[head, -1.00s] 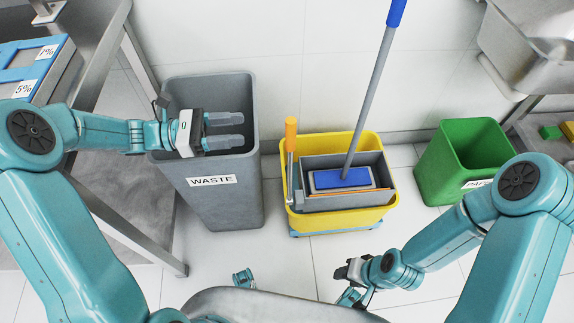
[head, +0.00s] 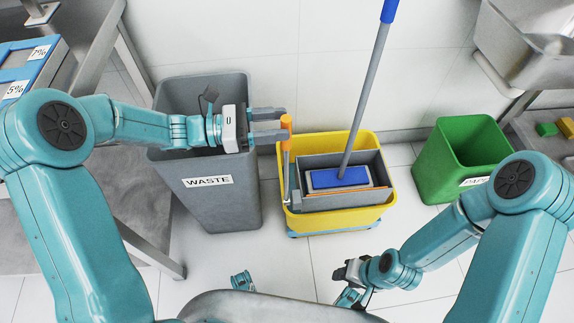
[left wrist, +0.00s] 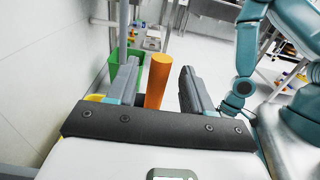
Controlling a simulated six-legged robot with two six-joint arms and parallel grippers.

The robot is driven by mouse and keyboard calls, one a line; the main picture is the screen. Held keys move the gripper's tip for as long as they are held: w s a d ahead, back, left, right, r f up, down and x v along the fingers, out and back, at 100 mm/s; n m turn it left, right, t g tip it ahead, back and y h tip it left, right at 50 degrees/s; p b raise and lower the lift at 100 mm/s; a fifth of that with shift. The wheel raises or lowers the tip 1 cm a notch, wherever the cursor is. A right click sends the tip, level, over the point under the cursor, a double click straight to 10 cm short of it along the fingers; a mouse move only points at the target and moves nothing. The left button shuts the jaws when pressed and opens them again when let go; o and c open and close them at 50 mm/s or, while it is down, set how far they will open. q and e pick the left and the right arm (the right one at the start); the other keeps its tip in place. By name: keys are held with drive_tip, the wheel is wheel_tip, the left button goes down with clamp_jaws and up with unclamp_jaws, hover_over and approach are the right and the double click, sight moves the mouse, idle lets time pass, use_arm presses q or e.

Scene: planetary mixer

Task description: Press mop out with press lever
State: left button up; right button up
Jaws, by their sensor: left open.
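The press lever (head: 286,150) stands upright at the left side of the yellow mop bucket (head: 340,224), with an orange grip on top. The mop (head: 341,178) has a blue-topped head in the grey press (head: 335,203), and its grey handle leans up to a blue end. My left gripper (head: 279,125) is open at the orange grip. In the left wrist view the orange grip (left wrist: 157,80) shows between the two open fingers, with a visible gap on the right side. My right gripper (head: 346,284) is low in front of the bucket; its fingers are not clear.
A grey waste bin (head: 210,200) stands under my left forearm, left of the bucket. A green bin (head: 455,165) stands to the right. A steel table (head: 105,60) is at the left and a steel sink (head: 540,50) at the upper right. White wall lies behind.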

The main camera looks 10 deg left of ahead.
use_arm(q)
clamp_jaws()
drive_tip(key=s+d+f+m+b, duration=0.2)
drive_tip(key=s+b, duration=0.5)
drive_tip(key=s, duration=0.5)
drive_tip(key=shift+d+f+m, duration=0.2)
drive_tip(key=shift+d+m, duration=0.5)
drive_tip(key=shift+m, duration=0.3)
drive_tip(key=shift+s, duration=0.1)
unclamp_jaws()
drive_tip(key=shift+s+r, duration=0.1)
drive_tip(key=shift+a, duration=0.1)
